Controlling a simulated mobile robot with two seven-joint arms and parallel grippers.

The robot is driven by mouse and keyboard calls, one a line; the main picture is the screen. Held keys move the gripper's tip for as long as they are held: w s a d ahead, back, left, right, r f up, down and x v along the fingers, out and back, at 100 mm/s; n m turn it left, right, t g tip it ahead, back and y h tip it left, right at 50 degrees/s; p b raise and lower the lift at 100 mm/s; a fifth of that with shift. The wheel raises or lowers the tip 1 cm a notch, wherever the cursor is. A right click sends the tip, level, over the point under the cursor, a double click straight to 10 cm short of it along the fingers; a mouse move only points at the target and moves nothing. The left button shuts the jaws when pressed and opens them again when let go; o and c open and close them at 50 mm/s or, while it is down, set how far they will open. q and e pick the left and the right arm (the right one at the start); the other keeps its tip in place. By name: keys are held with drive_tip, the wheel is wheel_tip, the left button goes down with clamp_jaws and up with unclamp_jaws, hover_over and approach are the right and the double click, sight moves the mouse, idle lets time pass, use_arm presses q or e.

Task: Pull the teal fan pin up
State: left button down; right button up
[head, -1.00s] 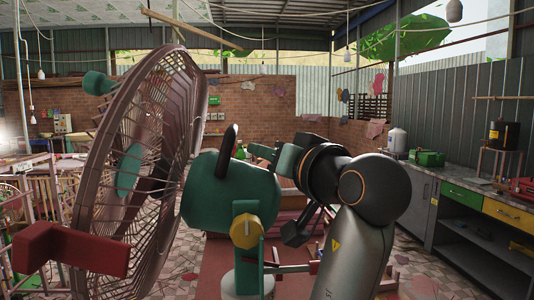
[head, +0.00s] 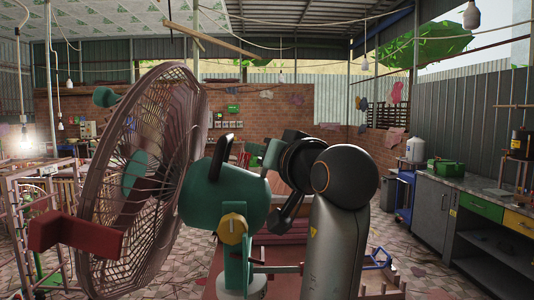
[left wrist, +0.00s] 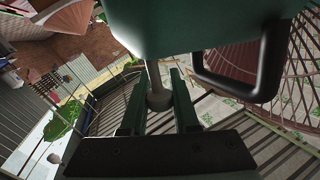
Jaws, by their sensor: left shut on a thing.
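The fan has a teal motor housing (head: 228,195), a black loop handle on top and a mauve wire cage (head: 150,170). My left gripper (head: 262,155) reaches in from the right beside the upper part of the housing; its fingers are partly hidden in the head view. In the left wrist view my left gripper (left wrist: 158,105) has its two dark green fingers on either side of a grey pin (left wrist: 157,97), shut on it. A thin rod joins the pin to the teal housing (left wrist: 195,25). The pin cannot be made out in the head view.
A yellow knob (head: 232,230) sits on the fan's neck. A red block (head: 75,236) is at the cage's lower left. The black handle (left wrist: 240,80) is close to my fingers in the wrist view. A grey bench (head: 465,205) with coloured drawers stands right.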

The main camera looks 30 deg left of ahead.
use_arm(q)
drive_tip(key=shift+d+r, duration=0.1)
drive_tip(key=shift+r, duration=0.25)
drive_tip(key=c, duration=1.1)
unclamp_jaws()
drive_tip(key=o, duration=0.4)
drive_tip(key=shift+f, duration=0.15)
drive_tip(key=shift+o, duration=0.2)
drive_tip(key=shift+s+d, duration=0.15)
drive_tip(key=shift+d, duration=0.15)
drive_tip(key=b+v, duration=0.3)
drive_tip(key=v, duration=0.8)
drive_tip(key=shift+s+d, duration=0.3)
drive_tip(key=shift+f, duration=0.1)
